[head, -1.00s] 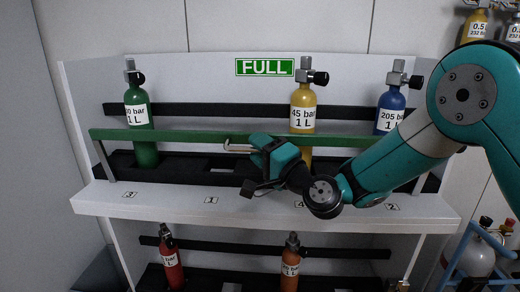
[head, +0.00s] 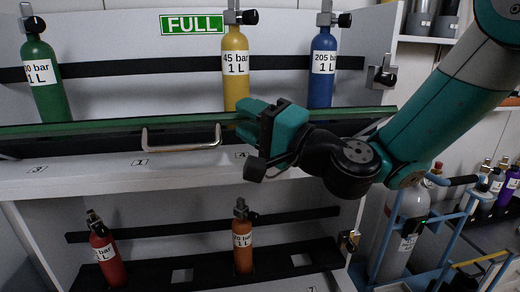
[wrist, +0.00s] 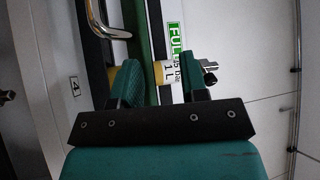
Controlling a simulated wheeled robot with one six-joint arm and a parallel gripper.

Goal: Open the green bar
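The green bar (head: 90,127) lies low along the front of the upper shelf, with its dark face tilted up. Its metal handle (head: 181,146) stands out from its front side. My gripper (head: 252,112) is at the bar, to the right of the handle, in front of the yellow cylinder (head: 235,70). In the wrist view my gripper (wrist: 162,78) has its fingers apart, with no handle between them. The bar (wrist: 144,28) runs beside the left finger there, and the handle (wrist: 107,28) is at upper left. Contact between finger and bar cannot be told.
A green cylinder (head: 46,80) and a blue cylinder (head: 322,62) stand on the upper shelf. Red (head: 107,255) and orange (head: 242,245) cylinders stand below. A blue trolley (head: 440,240) with a grey cylinder (head: 398,225) is at the right. The shelf's right side panel is near my arm.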

